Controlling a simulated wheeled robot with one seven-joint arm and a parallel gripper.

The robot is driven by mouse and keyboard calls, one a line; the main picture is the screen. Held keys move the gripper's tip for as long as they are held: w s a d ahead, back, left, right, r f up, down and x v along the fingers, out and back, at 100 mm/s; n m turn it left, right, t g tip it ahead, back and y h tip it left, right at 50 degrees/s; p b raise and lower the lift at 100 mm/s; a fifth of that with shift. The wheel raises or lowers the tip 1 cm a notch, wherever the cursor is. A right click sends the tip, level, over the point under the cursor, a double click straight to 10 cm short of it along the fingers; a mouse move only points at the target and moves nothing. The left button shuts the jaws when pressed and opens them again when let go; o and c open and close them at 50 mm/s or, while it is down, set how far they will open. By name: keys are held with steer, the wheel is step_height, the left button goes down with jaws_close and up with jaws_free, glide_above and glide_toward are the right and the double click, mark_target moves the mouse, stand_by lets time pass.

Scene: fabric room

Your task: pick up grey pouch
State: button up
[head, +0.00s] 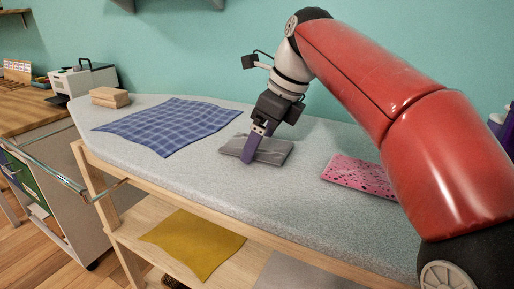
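The grey pouch (271,152) lies flat on the grey padded table top (205,172), near the middle of the head view. My gripper (251,152) points down over the pouch's left part, with a purple finger in front of it. The finger hides some of the pouch. I cannot tell whether the finger touches the pouch, or whether a second finger is behind, so the opening between the fingers is not clear.
A blue checked cloth (165,122) lies left of the pouch and a pink patterned cloth (357,175) lies right of it. A tan stack (109,97) sits at the far left. A yellow cloth (195,243) lies on the shelf below. A wall stands behind.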

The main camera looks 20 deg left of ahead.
steer(key=c, duration=0.8)
steer(key=shift+o, duration=0.2)
